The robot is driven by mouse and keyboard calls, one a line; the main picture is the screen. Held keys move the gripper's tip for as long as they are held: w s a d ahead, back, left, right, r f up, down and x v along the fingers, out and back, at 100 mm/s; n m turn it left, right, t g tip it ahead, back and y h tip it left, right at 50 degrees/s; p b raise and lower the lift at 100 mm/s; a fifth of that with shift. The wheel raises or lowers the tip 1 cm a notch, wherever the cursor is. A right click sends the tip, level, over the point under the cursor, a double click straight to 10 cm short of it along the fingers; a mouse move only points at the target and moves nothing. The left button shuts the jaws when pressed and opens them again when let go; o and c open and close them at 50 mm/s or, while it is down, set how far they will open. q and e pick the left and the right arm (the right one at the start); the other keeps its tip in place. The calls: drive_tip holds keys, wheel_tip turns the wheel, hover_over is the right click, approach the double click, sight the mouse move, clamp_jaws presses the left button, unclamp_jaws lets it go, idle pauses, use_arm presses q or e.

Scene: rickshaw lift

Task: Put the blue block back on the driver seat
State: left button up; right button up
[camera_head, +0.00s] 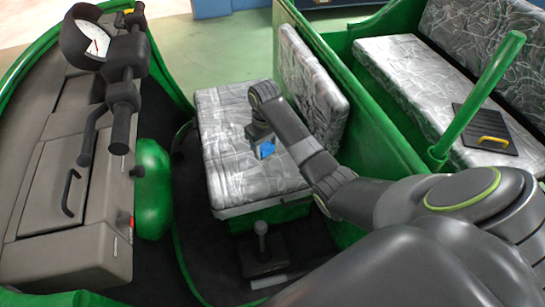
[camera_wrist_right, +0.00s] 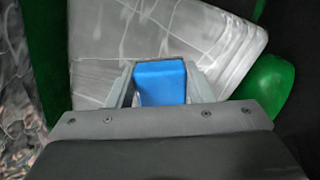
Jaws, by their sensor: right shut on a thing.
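The blue block (camera_head: 266,149) is in my right gripper (camera_head: 261,143), over the driver seat (camera_head: 222,175). The seat has a grey patterned cushion and a matching backrest (camera_head: 311,85). In the right wrist view the blue block (camera_wrist_right: 160,83) sits between the two fingers of the right gripper (camera_wrist_right: 163,85), which are shut on it. The seat cushion (camera_wrist_right: 100,40) shows behind the block. I cannot tell whether the block touches the cushion. My left gripper is not in view.
A gauge and handlebar (camera_head: 122,80) stand at left above the grey dashboard (camera_head: 68,190). A gear lever (camera_head: 262,240) stands before the seat. The green partition (camera_head: 365,120) separates the rear bench (camera_head: 400,75), where a dark board with a yellow handle (camera_head: 487,130) lies.

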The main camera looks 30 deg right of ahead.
hover_over(266, 174)
wheel_tip(266, 174, down, 5)
drive_tip(key=shift+f, duration=2.2)
drive_tip(key=shift+f+b, duration=0.15)
drive_tip(key=shift+b, duration=0.15)
drive_tip(key=o, duration=0.9)
drive_tip(key=shift+o, duration=0.2)
wheel_tip(266, 174, up, 12)
drive_tip(key=shift+r, duration=0.2)
